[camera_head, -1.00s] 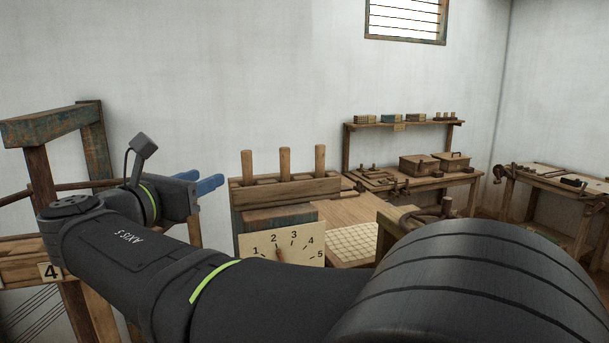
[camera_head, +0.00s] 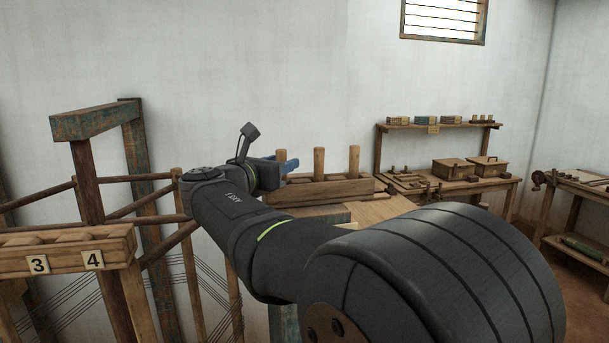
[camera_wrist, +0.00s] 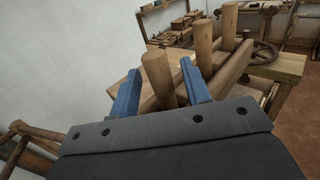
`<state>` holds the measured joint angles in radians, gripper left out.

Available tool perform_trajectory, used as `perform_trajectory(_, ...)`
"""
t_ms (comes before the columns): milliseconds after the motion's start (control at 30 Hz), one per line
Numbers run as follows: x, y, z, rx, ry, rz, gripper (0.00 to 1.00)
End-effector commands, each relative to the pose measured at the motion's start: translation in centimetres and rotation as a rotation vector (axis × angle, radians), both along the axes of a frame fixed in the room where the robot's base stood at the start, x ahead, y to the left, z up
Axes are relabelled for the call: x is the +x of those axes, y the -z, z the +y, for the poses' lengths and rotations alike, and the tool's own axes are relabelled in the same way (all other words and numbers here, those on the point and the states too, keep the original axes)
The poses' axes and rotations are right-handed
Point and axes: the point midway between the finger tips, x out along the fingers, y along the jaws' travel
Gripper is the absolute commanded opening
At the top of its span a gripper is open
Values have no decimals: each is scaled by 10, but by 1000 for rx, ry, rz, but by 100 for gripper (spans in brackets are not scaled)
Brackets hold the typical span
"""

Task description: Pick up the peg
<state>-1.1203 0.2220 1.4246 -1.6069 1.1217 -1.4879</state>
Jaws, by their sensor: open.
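Three upright round wooden pegs stand in a row in a wooden rack (camera_head: 338,188). In the wrist view, my gripper (camera_wrist: 160,84) is open, its two blue fingers on either side of the nearest peg (camera_wrist: 158,72). I cannot tell whether either finger touches it. The middle peg (camera_wrist: 203,50) and the far peg (camera_wrist: 229,25) stand beyond, outside the fingers. In the head view, my gripper (camera_head: 288,163) is at the rack's left end, and the nearest peg is mostly hidden behind it. The middle peg (camera_head: 319,163) and right peg (camera_head: 354,161) show clearly.
A wooden frame (camera_head: 95,122) and a numbered box (camera_head: 60,250) stand at the left. A shelf (camera_head: 435,126) above a bench (camera_head: 470,184) with boxes is at the back right. Another bench (camera_head: 572,186) stands far right. My arm hides the area in front of the rack.

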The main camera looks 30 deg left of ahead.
Motion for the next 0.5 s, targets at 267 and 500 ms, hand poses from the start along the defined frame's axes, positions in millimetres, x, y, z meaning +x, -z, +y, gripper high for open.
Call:
perform_trajectory(267,10,-1,0,1,0,0,43)
perform_trajectory(500,10,0,0,1,0,0,10)
